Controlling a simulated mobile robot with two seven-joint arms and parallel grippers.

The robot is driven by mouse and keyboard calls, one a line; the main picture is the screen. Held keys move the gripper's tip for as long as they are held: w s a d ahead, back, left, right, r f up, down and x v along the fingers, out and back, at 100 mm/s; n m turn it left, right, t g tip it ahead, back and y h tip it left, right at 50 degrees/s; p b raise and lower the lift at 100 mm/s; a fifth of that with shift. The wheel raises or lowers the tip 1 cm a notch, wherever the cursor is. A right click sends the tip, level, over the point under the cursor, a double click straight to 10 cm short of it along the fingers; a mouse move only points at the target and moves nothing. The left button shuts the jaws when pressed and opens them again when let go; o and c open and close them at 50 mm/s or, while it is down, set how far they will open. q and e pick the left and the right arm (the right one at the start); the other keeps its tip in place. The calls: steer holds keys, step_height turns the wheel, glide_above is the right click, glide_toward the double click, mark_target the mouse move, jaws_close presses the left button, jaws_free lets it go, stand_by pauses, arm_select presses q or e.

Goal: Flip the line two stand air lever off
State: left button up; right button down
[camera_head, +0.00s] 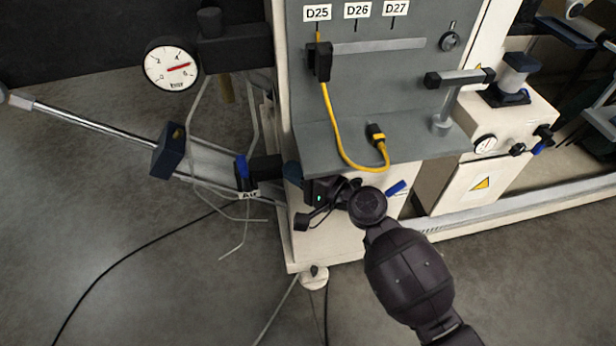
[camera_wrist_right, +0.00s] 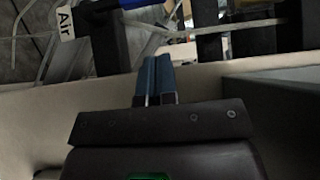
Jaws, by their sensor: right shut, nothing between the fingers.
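The air lever, a blue handle (camera_head: 242,167), stands roughly upright on a dark valve body (camera_head: 265,167) above the white "Air" tag (camera_head: 250,195). In the right wrist view the tag (camera_wrist_right: 65,20) is at the upper left, with part of the blue handle (camera_wrist_right: 118,3) beside it at the top edge. My right gripper (camera_head: 291,175) is just right of the valve, at the machine's left side. Its two blue-grey fingers (camera_wrist_right: 155,78) are together and empty, apart from the handle in the wrist view. I cannot read a line number on the tag. My left gripper is not in view.
The grey panel (camera_head: 375,110) with a yellow cable (camera_head: 335,120) overhangs my right wrist. A pressure gauge (camera_head: 171,66) is at upper left. A metal rod (camera_head: 95,122) and thin pipes run left of the valve. Another blue handle (camera_head: 397,187) is right of my wrist. Floor at lower left is mostly clear.

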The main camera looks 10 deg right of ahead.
mark_target(245, 173)
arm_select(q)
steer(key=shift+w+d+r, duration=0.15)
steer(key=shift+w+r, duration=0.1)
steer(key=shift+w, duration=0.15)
arm_select(e)
steer(key=w+a, duration=0.2)
steer(key=a, duration=0.4)
steer(key=shift+w+a, duration=0.3)
steer(key=shift+a, duration=0.05)
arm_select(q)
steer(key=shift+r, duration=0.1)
